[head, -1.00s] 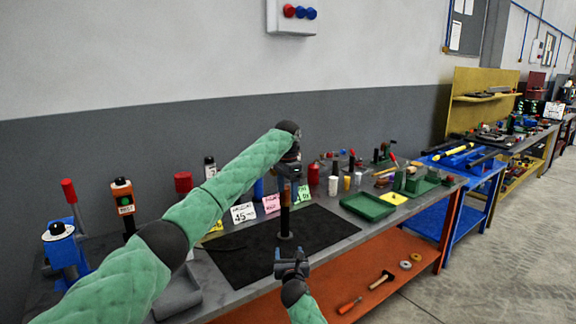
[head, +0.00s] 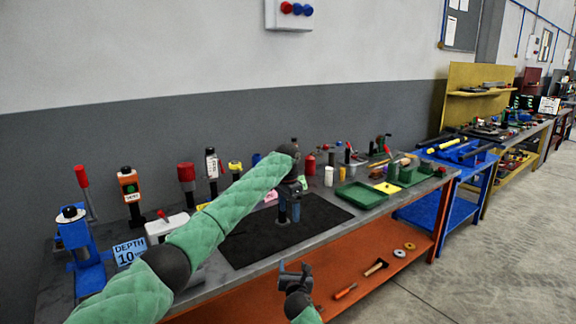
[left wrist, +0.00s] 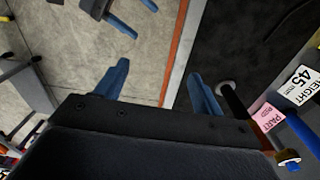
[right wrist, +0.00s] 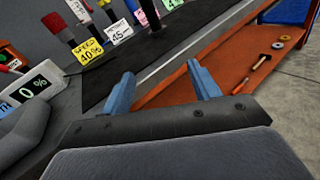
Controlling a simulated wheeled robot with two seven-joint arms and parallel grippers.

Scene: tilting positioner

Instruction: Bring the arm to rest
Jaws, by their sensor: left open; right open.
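My left gripper (head: 288,212) is open, its blue fingers pointing down over the black mat (head: 318,212) on the bench. In the left wrist view its fingers (left wrist: 158,82) are apart with nothing between them; bare floor and the bench edge show beyond. A dark upright post (left wrist: 236,108) with a round foot stands on the mat beside the right-hand finger there; in the head view the left gripper mostly hides it. My right gripper (head: 294,272) is open in front of the bench's front edge. In the right wrist view its fingers (right wrist: 162,84) are apart and empty.
Green trays (head: 361,195) stand right of the mat. A blue stand (head: 72,245), a "DEPTH" sign (head: 129,251) and red-topped devices (head: 186,176) stand at left. The orange lower shelf (head: 400,270) holds a hammer (head: 376,267) and rings. Floor at right is clear.

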